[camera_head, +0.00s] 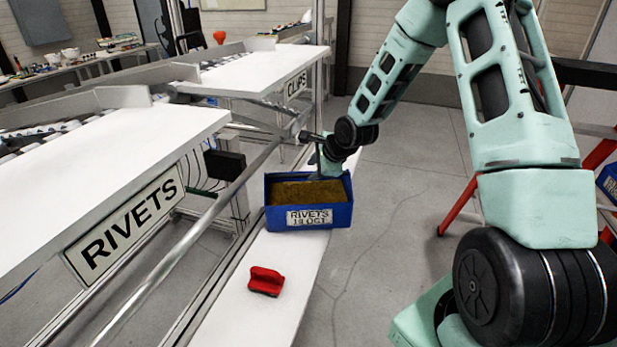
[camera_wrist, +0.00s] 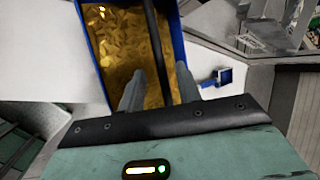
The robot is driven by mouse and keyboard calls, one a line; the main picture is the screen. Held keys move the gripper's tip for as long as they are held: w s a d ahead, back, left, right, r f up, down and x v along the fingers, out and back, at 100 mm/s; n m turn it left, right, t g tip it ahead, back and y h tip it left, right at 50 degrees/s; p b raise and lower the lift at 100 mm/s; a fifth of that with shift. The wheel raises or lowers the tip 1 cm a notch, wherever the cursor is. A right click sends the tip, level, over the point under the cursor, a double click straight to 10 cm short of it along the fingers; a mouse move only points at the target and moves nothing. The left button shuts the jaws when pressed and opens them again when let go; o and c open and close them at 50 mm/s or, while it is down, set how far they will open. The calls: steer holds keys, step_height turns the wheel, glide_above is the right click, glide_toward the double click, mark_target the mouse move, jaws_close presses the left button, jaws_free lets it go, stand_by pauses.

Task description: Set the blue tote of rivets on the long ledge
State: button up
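The blue tote (camera_head: 309,217) has a RIVETS label on its front and is filled with gold-brown rivets. It appears upright at the long low white ledge (camera_head: 236,307), its right side reaching past the ledge's right edge. I cannot tell whether its base touches the ledge. My gripper (camera_head: 314,140) is above the tote's far part. In the wrist view, the tote (camera_wrist: 176,30) is under my gripper (camera_wrist: 160,72). A dark bar (camera_wrist: 152,30) runs between the fingers, with gaps seeming to show beside it, so the fingers look open around it.
A red object (camera_head: 266,281) lies on the ledge in front of the tote. To the left stand higher white tables with RIVETS (camera_head: 125,222) and CLIPS (camera_head: 295,85) signs. A metal rail (camera_head: 190,240) runs beside the ledge. A red-legged stand (camera_head: 458,207) is at right. Floor right of the ledge is open.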

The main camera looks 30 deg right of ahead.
steer(key=a+v, duration=0.1)
steer(key=v, duration=0.6)
steer(key=s+a+r+n+g, duration=0.1)
steer(key=s+a+n+g, duration=0.1)
steer(key=s+a+n, duration=0.45)
steer(key=s+a+r+n+g, duration=0.1)
steer(key=s+a+n+g, duration=0.15)
steer(key=a+n, duration=0.7)
steer(key=s+a+r+n+g, duration=0.1)
steer(key=s+a+r+n, duration=0.1)
steer(key=s+a+n, duration=0.4)
steer(key=s+a+r+n+g, duration=0.1)
steer(key=s+a+n, duration=0.6)
steer(key=s, duration=0.9)
steer(key=shift+s+r+n+g, duration=0.4)
steer(key=shift+n+g, duration=0.3)
steer(key=shift+g, duration=0.05)
step_height(320, 180, down, 10)
steer(key=b, duration=1)
steer(key=shift+f+b, duration=0.15)
steer(key=shift+b, duration=0.2)
